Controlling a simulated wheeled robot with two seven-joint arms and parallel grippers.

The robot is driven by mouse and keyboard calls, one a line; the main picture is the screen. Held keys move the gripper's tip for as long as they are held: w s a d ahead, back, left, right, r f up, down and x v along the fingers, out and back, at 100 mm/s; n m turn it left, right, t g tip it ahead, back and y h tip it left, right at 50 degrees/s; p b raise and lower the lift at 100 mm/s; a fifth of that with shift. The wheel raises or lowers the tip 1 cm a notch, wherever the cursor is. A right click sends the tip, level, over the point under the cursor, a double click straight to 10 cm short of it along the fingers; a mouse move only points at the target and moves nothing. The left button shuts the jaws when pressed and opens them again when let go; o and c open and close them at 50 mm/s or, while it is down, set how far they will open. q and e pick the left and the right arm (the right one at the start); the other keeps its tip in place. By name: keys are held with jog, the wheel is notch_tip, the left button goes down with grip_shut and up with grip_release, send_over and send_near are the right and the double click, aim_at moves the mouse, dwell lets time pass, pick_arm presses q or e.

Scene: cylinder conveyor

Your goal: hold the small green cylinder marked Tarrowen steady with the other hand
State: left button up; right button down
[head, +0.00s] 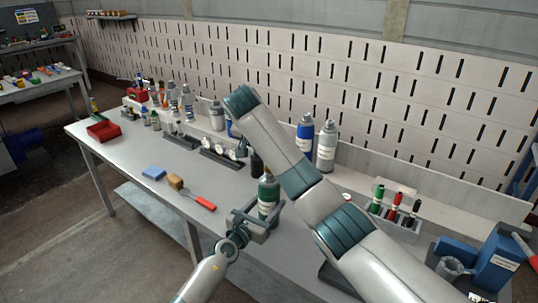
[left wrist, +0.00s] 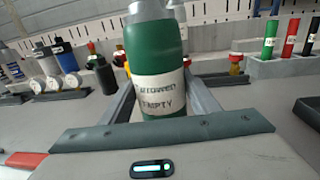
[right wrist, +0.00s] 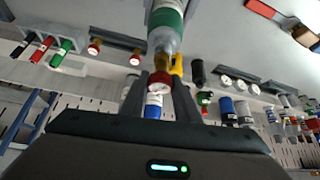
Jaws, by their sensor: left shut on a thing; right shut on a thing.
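The small green cylinder (head: 268,191) stands upright at the table's front edge, with a white label. In the left wrist view the green cylinder (left wrist: 155,55) fills the space between my left fingers; its label is partly legible, the lower line reading "EMPTY". My left gripper (head: 262,218) is shut around its body. In the right wrist view, which looks upside down, the cylinder (right wrist: 166,20) has a grey shoulder and a red-rimmed knob (right wrist: 160,82) at its top end. My right gripper (right wrist: 159,98) is shut on that knob. In the head view my right arm hides the right gripper.
A rack (head: 398,222) with green, red and black small cylinders stands at the right. Blue (head: 305,134) and grey (head: 327,146) cylinders stand at the back.

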jog(key=m+h, duration=0.1)
jog(key=m, duration=0.1)
jog(key=shift+a+m+g, duration=0.15)
jog(key=shift+m+g, duration=0.15)
jog(key=shift+g, duration=0.1)
jog(key=shift+m+g+h, duration=0.8)
jog(key=shift+m, duration=0.9)
jog(key=c, duration=1.4)
grip_release()
jog(key=shift+c, duration=0.2)
jog(key=shift+r, duration=1.25)
